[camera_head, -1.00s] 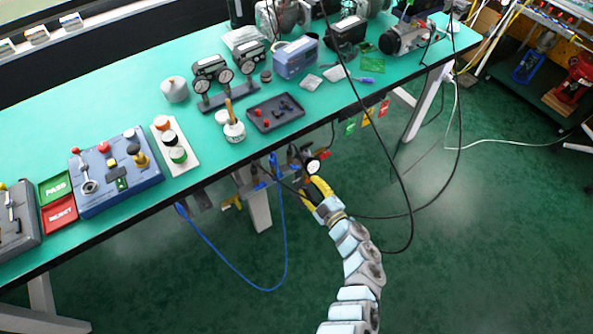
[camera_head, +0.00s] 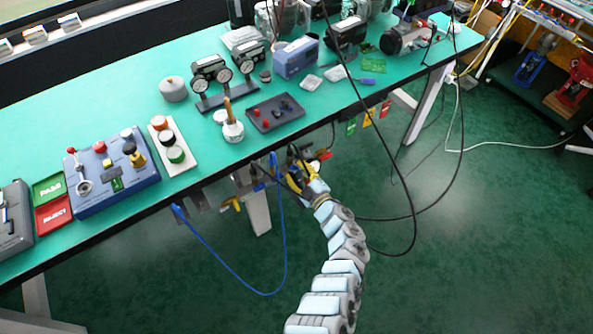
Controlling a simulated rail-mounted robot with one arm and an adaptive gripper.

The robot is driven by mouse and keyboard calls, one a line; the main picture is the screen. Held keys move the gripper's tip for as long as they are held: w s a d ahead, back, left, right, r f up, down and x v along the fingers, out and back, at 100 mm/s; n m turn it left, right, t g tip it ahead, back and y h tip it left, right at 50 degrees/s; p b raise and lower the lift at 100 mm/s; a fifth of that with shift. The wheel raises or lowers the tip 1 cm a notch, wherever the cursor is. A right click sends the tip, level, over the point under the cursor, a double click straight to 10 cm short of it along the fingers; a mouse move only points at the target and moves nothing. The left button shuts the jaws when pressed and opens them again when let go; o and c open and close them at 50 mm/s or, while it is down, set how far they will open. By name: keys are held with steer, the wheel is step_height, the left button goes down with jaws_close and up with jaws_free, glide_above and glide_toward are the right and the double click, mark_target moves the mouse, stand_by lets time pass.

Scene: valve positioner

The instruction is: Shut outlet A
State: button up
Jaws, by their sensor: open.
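My gripper (camera_head: 293,176) is open, with yellow fingers, under the front edge of the bench. It is at the air fittings (camera_head: 262,172) that hang there, and its fingers cover part of them. I cannot tell whether it touches a fitting. A small red part (camera_head: 326,156) shows just right of the fingers. A yellow handle (camera_head: 232,203) hangs to the left. A blue hose (camera_head: 240,287) loops below the fittings. No label for outlet A is readable, so I cannot tell which fitting it is.
The green bench (camera_head: 110,105) carries a blue control box (camera_head: 112,178), a dark tray (camera_head: 276,113) and gauges (camera_head: 210,70). Black cables (camera_head: 411,215) hang from the bench to the right of my arm. Coloured tags (camera_head: 368,117) hang under the edge. The floor in front is open.

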jaws_close()
steer(key=shift+f+n+b, duration=0.1)
steer(key=shift+n+b, duration=0.2)
steer(key=shift+d+n+b, duration=0.1)
steer(key=shift+n+b, duration=4.1)
jaws_free()
